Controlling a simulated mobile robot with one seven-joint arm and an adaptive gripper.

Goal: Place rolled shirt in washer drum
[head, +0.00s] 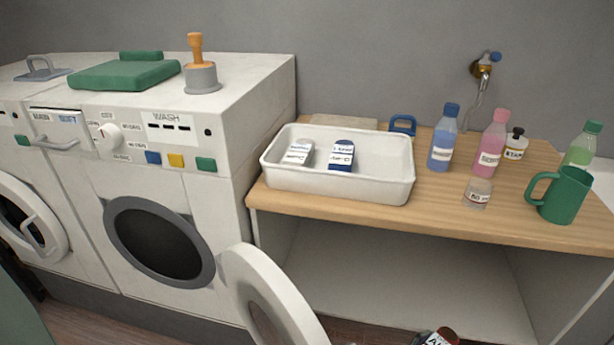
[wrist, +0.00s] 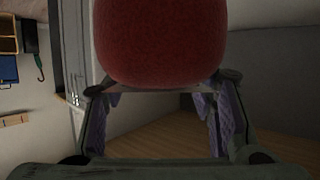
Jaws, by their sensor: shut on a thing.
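A red, rounded, cloth-like thing (wrist: 160,40), which looks like the rolled shirt, fills the upper middle of the wrist view. My gripper (wrist: 160,88) is shut on it, with one finger on each side. The washer drum (head: 160,245) is a dark round opening in the front of the right-hand white machine in the head view. The washer door (head: 262,290) is swung open to the right. The drum's inside is too dark to make out. My gripper is not clearly visible in the head view, so its distance from the drum cannot be told.
A wooden counter (head: 520,220) stands right of the washer, holding a white tray (head: 290,185), several bottles and a green mug (head: 567,195). A labelled dark-and-red thing (head: 437,337) is cut off below.

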